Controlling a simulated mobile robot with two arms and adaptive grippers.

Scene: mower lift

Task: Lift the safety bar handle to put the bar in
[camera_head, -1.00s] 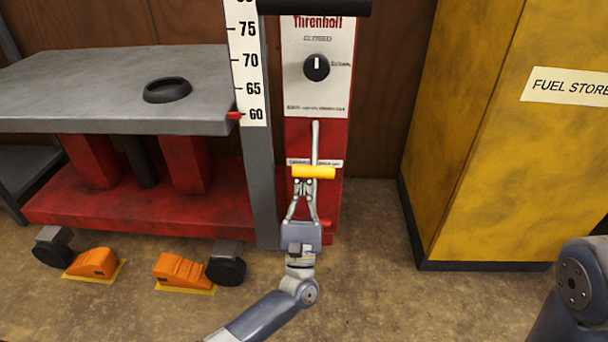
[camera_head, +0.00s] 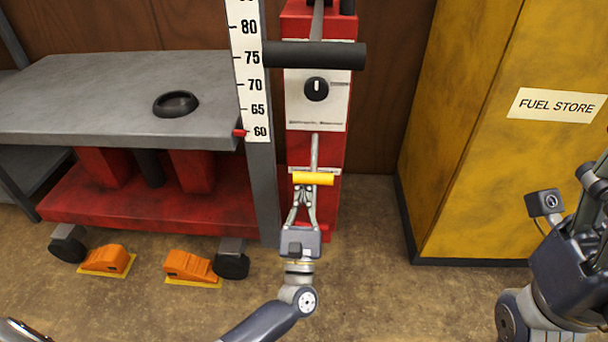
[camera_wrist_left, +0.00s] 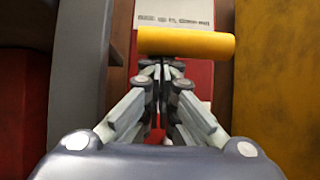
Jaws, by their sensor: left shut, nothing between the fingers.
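The yellow safety bar handle (camera_head: 313,178) sits on a grey lever (camera_head: 314,150) low on the front of the red lift column (camera_head: 300,150). My left gripper (camera_head: 304,190) is shut and empty, with its fingertips just below the handle. In the left wrist view the yellow handle (camera_wrist_left: 187,43) lies crosswise just beyond the closed fingertips (camera_wrist_left: 161,66); I cannot tell whether they touch it. My right gripper (camera_head: 590,185) is partly in view at the right edge, away from the lift, and its finger opening cannot be made out.
A grey lift table (camera_head: 110,85) with a black ring (camera_head: 176,103) stands left, above a red base (camera_head: 150,205). Its red pointer is near 60 on the scale (camera_head: 248,70). A black bar handle (camera_head: 315,54) crosses above. Orange chocks (camera_head: 187,265) lie on the floor. A yellow fuel cabinet (camera_head: 480,180) stands right.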

